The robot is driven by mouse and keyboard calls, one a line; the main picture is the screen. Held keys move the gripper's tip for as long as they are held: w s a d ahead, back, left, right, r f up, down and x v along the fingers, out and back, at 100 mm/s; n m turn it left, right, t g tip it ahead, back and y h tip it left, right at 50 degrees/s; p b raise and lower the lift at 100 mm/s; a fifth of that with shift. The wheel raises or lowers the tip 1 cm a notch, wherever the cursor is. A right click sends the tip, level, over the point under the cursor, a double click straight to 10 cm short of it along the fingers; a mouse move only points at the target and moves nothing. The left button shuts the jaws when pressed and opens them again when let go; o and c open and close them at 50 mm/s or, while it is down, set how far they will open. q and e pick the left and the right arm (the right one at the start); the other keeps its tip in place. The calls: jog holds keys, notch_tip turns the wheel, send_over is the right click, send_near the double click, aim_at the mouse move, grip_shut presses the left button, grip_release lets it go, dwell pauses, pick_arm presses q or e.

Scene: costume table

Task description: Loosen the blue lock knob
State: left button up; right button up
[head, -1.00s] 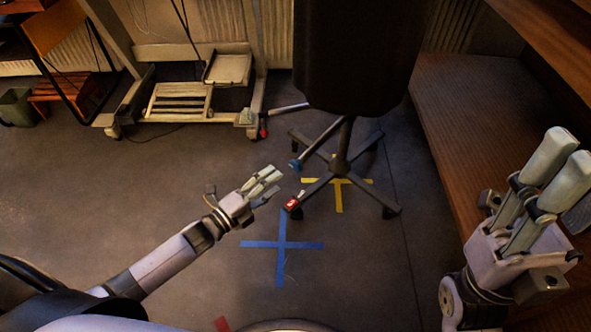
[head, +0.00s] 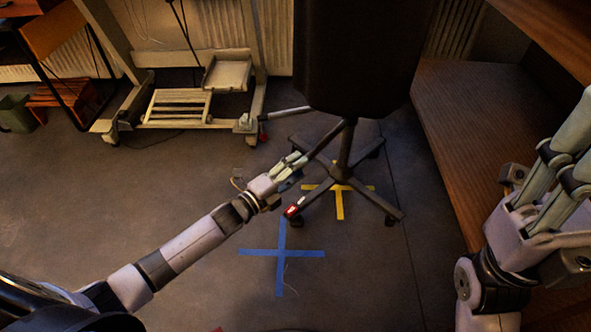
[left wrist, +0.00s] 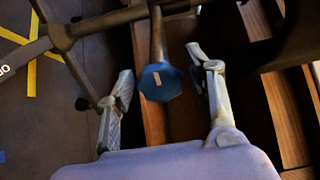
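The blue lock knob (left wrist: 160,82) shows in the left wrist view as a faceted cap with a small pale mark, at the end of a grey rod. My left gripper (left wrist: 160,62) is open there, one finger on each side of the knob, with visible gaps. In the head view my left gripper (head: 293,162) is at the rod on the stand (head: 343,155) and hides the knob. The stand carries a dark upright body (head: 360,55). My right gripper (head: 565,155) is at the right edge, away from the stand, its fingers apart and tips partly cut off.
The stand's base has spread legs, one with a red tag (head: 291,210). Yellow tape (head: 340,205) and a blue tape cross (head: 281,254) mark the floor. A wooden bench (head: 470,130) is at right. A wheeled frame (head: 175,118) stands at back left.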

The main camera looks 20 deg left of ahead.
pick_arm(q)
jog(key=c, duration=1)
jog(key=shift+o, duration=0.2)
